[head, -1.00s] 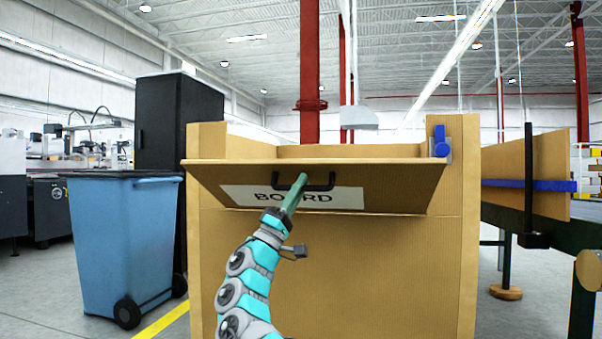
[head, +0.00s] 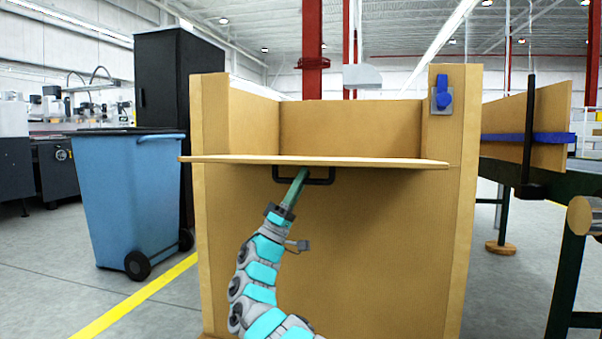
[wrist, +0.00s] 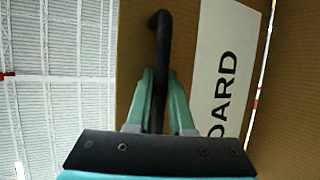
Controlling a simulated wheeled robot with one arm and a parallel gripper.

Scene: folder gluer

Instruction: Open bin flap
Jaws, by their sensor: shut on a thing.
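The cardboard-brown bin (head: 340,260) stands straight ahead in the head view. Its flap (head: 230,159) is swung outward and lies about level, seen nearly edge-on, with the bin's opening showing above it. A black handle (head: 322,182) hangs from the flap's underside. My gripper (head: 302,172) reaches up from below and is shut on the handle. In the wrist view the green fingers of my gripper (wrist: 159,95) pinch the black handle (wrist: 162,45). The white label (wrist: 225,65) reading "OARD" is beside it on the flap.
A blue wheeled bin (head: 135,195) and a tall black cabinet (head: 180,100) stand at the left. A blue latch (head: 443,97) is on the bin's right front post. A conveyor frame (head: 565,190) runs along the right. Floor is clear around the yellow line (head: 130,305).

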